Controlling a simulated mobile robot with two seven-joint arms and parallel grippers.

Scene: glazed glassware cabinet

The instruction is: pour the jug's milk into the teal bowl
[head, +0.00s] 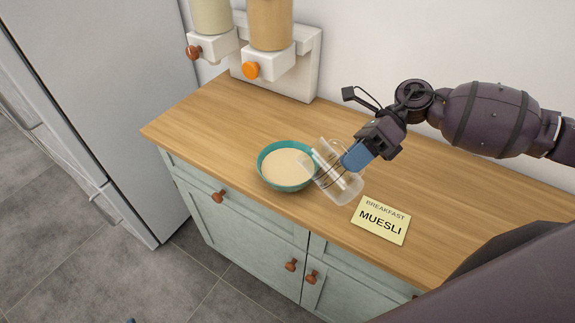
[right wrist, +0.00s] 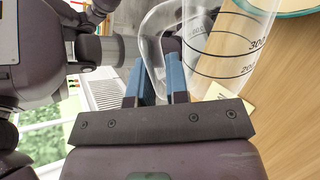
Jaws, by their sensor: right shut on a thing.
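The teal bowl (head: 287,187) stands on the wooden counter, with a pale cream liquid inside. The clear jug (head: 345,188) is tilted, its upper end leaning left to the bowl's right rim. No milk shows in the jug. My right gripper (head: 352,158) is shut on the jug from the right. In the right wrist view, the jug (right wrist: 237,45) shows black measuring marks and its handle is between the blue fingers (right wrist: 160,85). The bowl's rim (right wrist: 285,8) shows at the top right there. Only a small blue tip at the head view's bottom edge may be my left gripper (head: 131,321).
A yellow card (head: 381,220) reading "BREAKFAST MUESLI" lies right of the bowl near the front edge. Two dispensers (head: 268,62) are on the wall behind. A fridge (head: 95,90) stands at the left. The counter (head: 480,195) is clear to the right.

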